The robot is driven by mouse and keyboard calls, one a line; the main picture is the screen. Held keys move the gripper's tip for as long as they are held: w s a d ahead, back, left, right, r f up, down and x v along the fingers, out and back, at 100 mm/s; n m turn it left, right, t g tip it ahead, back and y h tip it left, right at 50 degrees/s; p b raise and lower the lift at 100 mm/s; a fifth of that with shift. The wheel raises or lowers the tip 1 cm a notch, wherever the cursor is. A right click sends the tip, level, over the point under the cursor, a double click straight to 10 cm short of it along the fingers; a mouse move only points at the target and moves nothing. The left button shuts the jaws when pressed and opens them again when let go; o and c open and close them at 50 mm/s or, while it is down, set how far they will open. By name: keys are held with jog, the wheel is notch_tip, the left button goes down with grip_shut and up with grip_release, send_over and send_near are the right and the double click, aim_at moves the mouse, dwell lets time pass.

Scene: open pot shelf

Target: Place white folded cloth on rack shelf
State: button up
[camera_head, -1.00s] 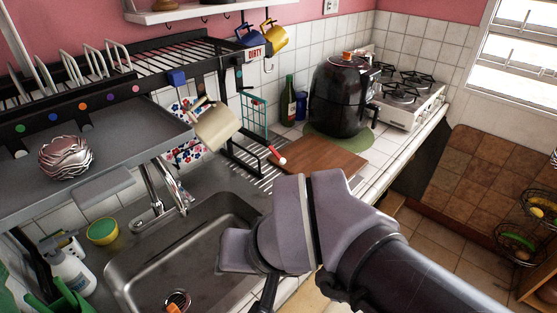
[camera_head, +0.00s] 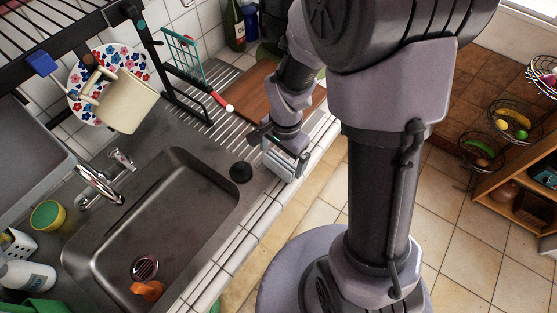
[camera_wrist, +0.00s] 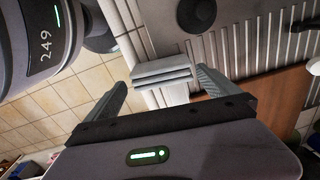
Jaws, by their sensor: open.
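The white folded cloth (camera_wrist: 163,70) shows in the wrist view as a pale layered stack at the tiled counter edge. It lies between the fingertips of my gripper (camera_wrist: 161,78), which is open with a finger on either side; I cannot tell whether they touch it. In the head view my gripper (camera_head: 284,150) points down at the counter edge right of the sink, and the cloth (camera_head: 279,163) shows only partly there.
A steel sink (camera_head: 165,225) lies in front of the rack. A cream mug (camera_head: 125,103) hangs at the rack. A wooden board (camera_head: 262,92) lies behind my gripper, and a black stopper (camera_head: 241,172) sits left of it. The tiled floor is open at the right.

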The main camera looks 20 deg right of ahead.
aim_at(281, 161)
jog(key=f, duration=0.1)
jog(key=f+b, duration=0.1)
jog(key=f, duration=0.1)
jog(key=f+b, duration=0.1)
jog(key=f, duration=0.1)
jog(key=shift+w+a+f, duration=0.1)
jog(key=shift+w+a, duration=0.05)
jog(key=shift+w, duration=0.15)
jog(key=shift+s, duration=0.1)
